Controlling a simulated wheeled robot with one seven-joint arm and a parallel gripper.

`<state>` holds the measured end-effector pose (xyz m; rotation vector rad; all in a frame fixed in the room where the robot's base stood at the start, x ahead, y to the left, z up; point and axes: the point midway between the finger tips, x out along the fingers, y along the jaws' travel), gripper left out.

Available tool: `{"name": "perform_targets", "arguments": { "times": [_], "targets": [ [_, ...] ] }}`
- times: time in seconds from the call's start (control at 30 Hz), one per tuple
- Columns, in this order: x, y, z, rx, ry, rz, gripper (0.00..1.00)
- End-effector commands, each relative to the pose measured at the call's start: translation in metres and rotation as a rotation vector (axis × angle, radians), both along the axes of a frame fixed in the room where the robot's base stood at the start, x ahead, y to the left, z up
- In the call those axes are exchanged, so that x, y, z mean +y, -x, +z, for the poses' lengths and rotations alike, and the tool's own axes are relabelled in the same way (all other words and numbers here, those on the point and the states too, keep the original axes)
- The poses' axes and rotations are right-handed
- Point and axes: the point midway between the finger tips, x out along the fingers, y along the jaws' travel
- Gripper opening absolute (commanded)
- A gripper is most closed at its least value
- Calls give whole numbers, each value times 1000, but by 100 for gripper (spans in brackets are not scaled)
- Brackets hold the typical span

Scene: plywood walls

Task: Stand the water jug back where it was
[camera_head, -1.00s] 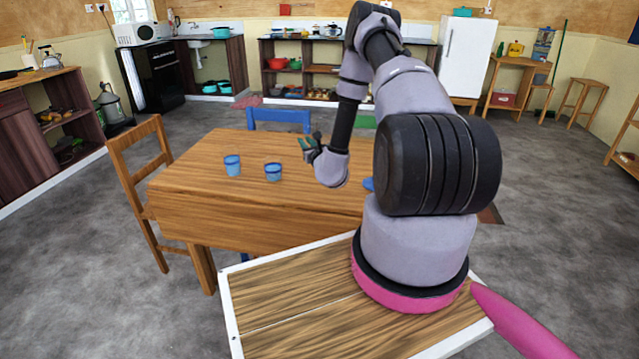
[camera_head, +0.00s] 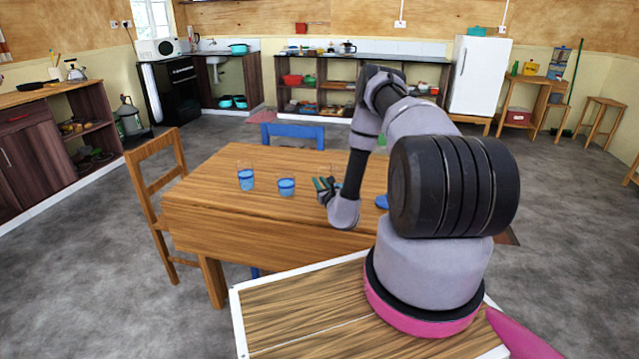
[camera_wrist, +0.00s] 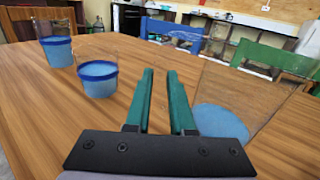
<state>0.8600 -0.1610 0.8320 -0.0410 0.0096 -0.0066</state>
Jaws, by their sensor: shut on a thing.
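The water jug (camera_wrist: 220,119) is clear, with light blue water low in it. It fills the right of the wrist view, beside my green-tipped fingers. My gripper (camera_wrist: 163,95) is shut on it; the gripped part is hard to make out. I cannot tell whether its base touches the table. In the head view, my gripper (camera_head: 326,186) is low over the wooden table (camera_head: 215,205), right of two glasses of blue water, and my arm hides most of the jug. The glasses are a left one (camera_head: 246,180) and a right one (camera_head: 286,187).
A blue chair (camera_head: 292,131) stands behind the table and a wooden chair (camera_head: 158,190) at its left. A green chair (camera_wrist: 275,58) is beyond the jug. A blue patch (camera_head: 382,202) shows beside my arm; I cannot tell what it is. The table's front left is clear.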

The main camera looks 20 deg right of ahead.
Motion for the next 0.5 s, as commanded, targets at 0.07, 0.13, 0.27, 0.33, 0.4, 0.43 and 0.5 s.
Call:
{"name": "perform_targets", "arguments": {
  "times": [0.07, 0.13, 0.27, 0.33, 0.4, 0.43, 0.5],
  "targets": [
    [0, 0, -2, 0, 0, 0, 0],
    [0, 0, -2, 0, 0, 0, 37],
    [0, 0, -2, 0, 0, 0, 52],
    [0, 0, -2, 0, 0, 0, 52],
    [0, 0, -2, 0, 0, 0, 52],
    [0, 0, -2, 0, 0, 0, 52],
    [0, 0, -1, 0, 0, 0, 52]
  ]
}}
